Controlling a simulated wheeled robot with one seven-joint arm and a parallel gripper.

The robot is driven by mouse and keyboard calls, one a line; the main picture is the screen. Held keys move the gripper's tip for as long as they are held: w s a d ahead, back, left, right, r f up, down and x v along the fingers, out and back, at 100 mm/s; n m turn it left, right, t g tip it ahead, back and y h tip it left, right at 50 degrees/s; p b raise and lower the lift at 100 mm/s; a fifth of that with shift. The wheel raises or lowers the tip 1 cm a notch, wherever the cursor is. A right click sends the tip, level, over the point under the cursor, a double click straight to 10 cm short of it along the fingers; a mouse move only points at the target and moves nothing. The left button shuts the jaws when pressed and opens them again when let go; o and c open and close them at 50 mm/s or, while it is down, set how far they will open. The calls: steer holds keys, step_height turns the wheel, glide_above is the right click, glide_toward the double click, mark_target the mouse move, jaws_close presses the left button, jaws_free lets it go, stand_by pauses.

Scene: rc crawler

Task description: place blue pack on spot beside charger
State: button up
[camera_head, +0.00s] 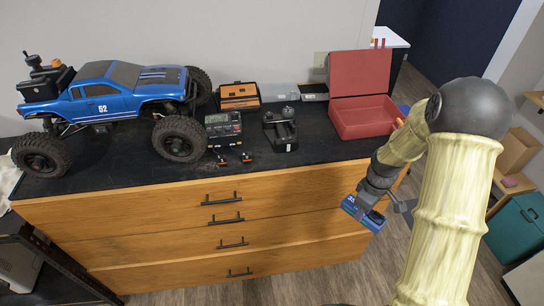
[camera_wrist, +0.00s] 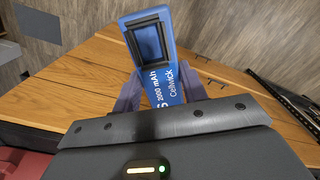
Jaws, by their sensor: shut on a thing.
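The blue pack (camera_head: 362,214) is in my gripper (camera_head: 374,200), in front of the drawer fronts at the right end of the bench and below its top. In the wrist view the blue pack (camera_wrist: 168,82) shows white lettering with "2000 mAh" and a dark rectangular frame at its far end. My gripper's fingers (camera_wrist: 162,95) are shut on its two sides. A dark box with a small display (camera_head: 222,126), which looks like the charger, stands on the black bench top beside the truck. I cannot make out a marked spot beside it.
A blue crawler truck (camera_head: 125,88) fills the bench's left. A black two-post device (camera_head: 280,128), an orange-and-black case (camera_head: 239,96) and an open red box (camera_head: 362,118) stand to the right. Small connectors (camera_head: 232,157) lie before the charger. Bare black bench top (camera_head: 318,143) shows near the red box.

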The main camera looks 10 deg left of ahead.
step_height(320, 180, down, 14)
steer(key=s+m+b, duration=0.1)
steer(key=m+b, duration=0.1)
steer(key=m, duration=0.9)
steer(key=shift+f, duration=0.25)
